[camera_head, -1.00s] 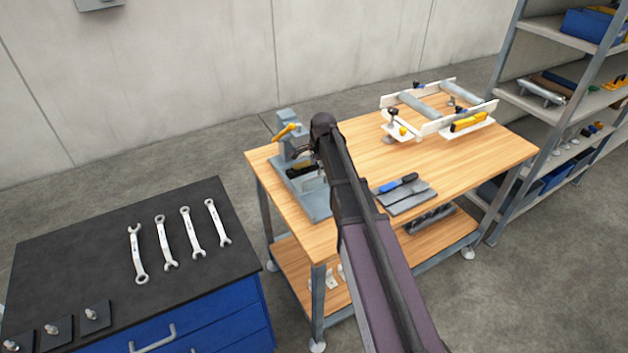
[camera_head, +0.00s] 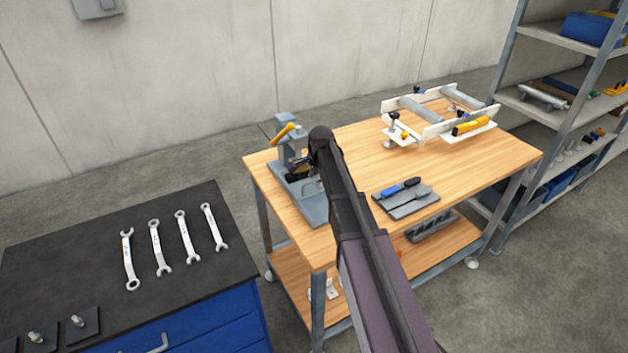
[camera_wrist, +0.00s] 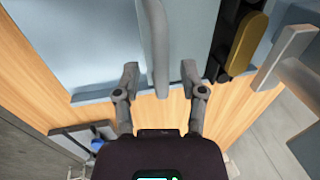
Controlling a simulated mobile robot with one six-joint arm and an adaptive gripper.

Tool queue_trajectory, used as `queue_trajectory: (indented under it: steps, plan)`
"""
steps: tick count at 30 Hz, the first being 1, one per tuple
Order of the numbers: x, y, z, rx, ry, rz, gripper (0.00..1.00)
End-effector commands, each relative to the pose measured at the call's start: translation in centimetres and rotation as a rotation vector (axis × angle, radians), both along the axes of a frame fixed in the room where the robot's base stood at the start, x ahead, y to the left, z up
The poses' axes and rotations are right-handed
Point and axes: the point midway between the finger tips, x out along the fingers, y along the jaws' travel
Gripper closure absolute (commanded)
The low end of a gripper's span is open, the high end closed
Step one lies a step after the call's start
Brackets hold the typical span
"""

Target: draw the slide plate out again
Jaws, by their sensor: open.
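A grey fixture (camera_head: 291,158) with a yellow lever (camera_head: 284,131) stands on the left end of the wooden workbench (camera_head: 445,165). Its flat base (camera_head: 314,211) shows beside my arm. In the wrist view a pale blue-grey plate surface (camera_wrist: 75,45) fills the upper left, and a rounded grey bar (camera_wrist: 156,40) stands out over it. I cannot tell which piece is the slide plate. My gripper (camera_wrist: 160,76) is open, with one finger on each side of the bar's near end and visible gaps. In the head view my arm hides most of the gripper.
A black clamp with a yellow grip (camera_wrist: 246,45) is close to the right finger. A tray with a blue-handled tool (camera_head: 405,197) and a white roller frame (camera_head: 437,115) lie further right. Several wrenches (camera_head: 160,248) lie on the dark bench at left.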

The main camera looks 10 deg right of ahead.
Motion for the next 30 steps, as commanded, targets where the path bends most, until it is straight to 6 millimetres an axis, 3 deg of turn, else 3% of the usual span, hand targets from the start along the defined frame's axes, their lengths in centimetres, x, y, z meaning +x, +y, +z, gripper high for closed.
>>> queue_trajectory:
  steps: [4, 9, 10, 20, 30]
  plan:
    - [0.0, 0.0, 0.0, 0.0, 0.0, 0.0, 0.47]
    - [0.0, 0.0, 0.0, 0.0, 0.0, 0.001, 0.97]
    - [0.0, 0.0, 0.0, 0.0, 0.0, 0.001, 1.0]
    - [-1.0, -0.2, 0.0, 0.0, 0.0, 0.0, 1.0]
    - [-7.0, -2.1, 0.0, 0.001, 0.001, -0.001, 1.0]
